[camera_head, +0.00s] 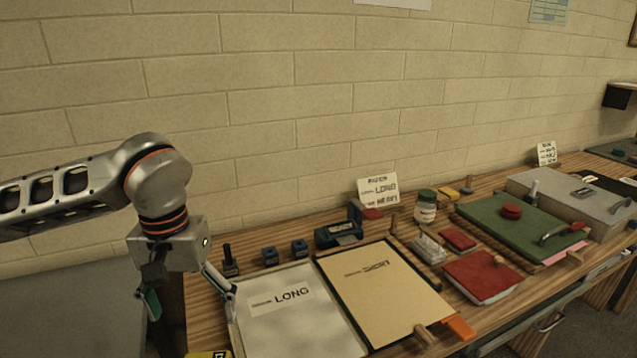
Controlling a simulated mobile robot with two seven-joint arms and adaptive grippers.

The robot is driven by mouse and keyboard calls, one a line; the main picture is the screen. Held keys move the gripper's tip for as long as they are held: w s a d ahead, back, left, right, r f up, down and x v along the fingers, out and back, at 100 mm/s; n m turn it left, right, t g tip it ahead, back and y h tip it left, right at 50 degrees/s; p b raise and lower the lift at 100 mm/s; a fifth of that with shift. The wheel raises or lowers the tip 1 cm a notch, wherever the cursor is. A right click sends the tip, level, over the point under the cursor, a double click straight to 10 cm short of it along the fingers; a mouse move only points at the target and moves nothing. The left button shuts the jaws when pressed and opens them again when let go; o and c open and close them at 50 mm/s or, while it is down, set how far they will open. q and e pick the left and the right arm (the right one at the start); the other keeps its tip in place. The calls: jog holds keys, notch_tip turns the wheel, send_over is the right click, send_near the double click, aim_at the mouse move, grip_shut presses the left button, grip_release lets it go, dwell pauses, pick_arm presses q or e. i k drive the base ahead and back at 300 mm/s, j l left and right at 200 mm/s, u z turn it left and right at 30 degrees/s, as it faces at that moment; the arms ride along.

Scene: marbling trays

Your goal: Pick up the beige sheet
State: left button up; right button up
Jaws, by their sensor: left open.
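The beige sheet (400,309) lies flat in a dark-rimmed tray on the wooden bench, with a label reading "SHORT" near its upper part. To its left a whitish sheet or tray (288,327) carries a label reading "LONG". My left gripper (184,293) hangs at the left, pointing down, with its two fingers spread wide and nothing between them. It is left of the whitish tray and well apart from the beige sheet. Its right finger shows close to the whitish tray's left edge; whether they touch I cannot tell. My right gripper is not in view.
Behind the trays stand small dark stamps (269,256), a dark dispenser (339,234), a sign card (378,191) and a jar (425,207). Red pads (481,274) and a green board (525,227) lie to the right. An orange block (459,328) sits by the beige sheet's near corner.

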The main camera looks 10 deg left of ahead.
aim_at(389, 301)
jog(key=k, duration=1)
